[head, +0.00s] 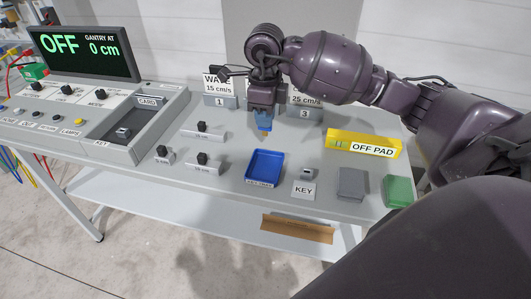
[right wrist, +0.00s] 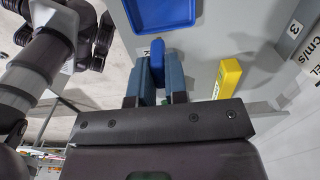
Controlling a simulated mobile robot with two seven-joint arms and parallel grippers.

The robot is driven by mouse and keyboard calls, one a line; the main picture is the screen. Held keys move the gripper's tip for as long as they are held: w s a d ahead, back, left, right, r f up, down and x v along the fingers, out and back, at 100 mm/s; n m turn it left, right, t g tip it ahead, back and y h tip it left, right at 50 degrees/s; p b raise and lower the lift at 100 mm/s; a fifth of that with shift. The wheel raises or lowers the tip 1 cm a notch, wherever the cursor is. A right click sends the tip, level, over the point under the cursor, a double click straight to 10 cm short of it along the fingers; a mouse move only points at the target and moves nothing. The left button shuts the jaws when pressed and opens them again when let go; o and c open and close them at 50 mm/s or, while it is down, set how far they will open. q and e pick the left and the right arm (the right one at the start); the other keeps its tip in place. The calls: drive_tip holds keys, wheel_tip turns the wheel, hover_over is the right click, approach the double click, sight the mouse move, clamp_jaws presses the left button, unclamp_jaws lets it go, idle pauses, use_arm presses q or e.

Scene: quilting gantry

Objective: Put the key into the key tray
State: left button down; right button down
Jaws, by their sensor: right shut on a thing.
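My right gripper (head: 264,122) is above the panel, just behind the key tray (head: 265,152). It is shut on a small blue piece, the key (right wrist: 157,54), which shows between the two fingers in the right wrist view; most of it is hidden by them. The key tray is a shallow blue tray with a raised rim and looks empty; its edge also shows in the right wrist view (right wrist: 160,27). The key is apart from the tray. My left gripper does not show.
Black knobs (head: 202,130) stand to the left. A display (head: 84,52) reads OFF, 0 cm.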

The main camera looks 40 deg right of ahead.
wheel_tip(320, 180, down, 7)
drive_tip(key=shift+r, duration=0.2)
drive_tip(key=shift+f, duration=0.7)
wheel_tip(320, 180, down, 4)
drive_tip(key=shift+r+b, duration=0.15)
drive_tip(key=shift+b, duration=0.15)
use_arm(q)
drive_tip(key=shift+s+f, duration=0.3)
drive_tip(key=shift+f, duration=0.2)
